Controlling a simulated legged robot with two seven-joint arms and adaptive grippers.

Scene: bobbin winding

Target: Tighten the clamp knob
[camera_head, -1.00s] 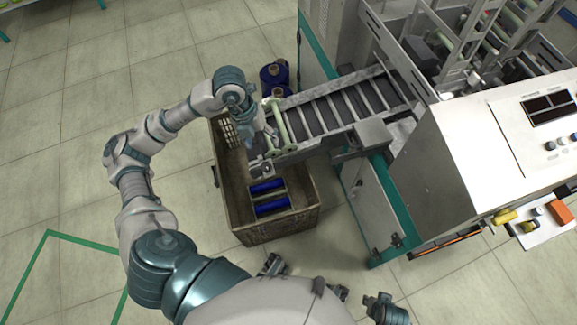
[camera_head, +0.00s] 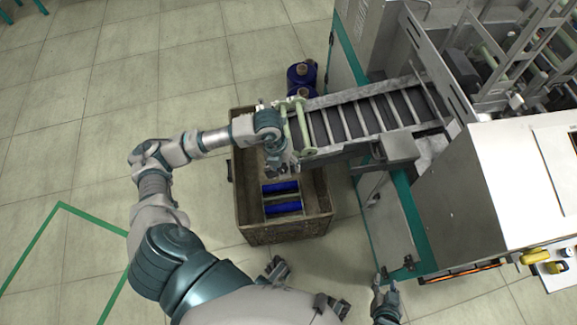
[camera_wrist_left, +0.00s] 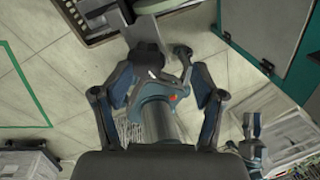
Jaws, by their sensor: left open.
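My left gripper (camera_head: 280,160) is open. In the head view it hangs over the crate, close to the lower end of the sloping roller chute (camera_head: 362,120). In the left wrist view its two fingers stand apart (camera_wrist_left: 165,68). A dark shape lies by the left fingertip; I cannot tell whether it is the clamp knob or part of the finger. A pale green round flange (camera_wrist_left: 146,26) is just beyond the fingertips. I cannot make out the clamp knob clearly in either view. My right gripper (camera_head: 386,294) seems to be at the lower edge, small, with its fingers unclear.
A wooden crate (camera_head: 290,232) below the chute's end holds blue spools (camera_head: 282,208). More blue spools (camera_head: 300,76) stand on the floor behind the chute. The white machine cabinet (camera_head: 485,190) blocks the right side. The tiled floor at left is clear.

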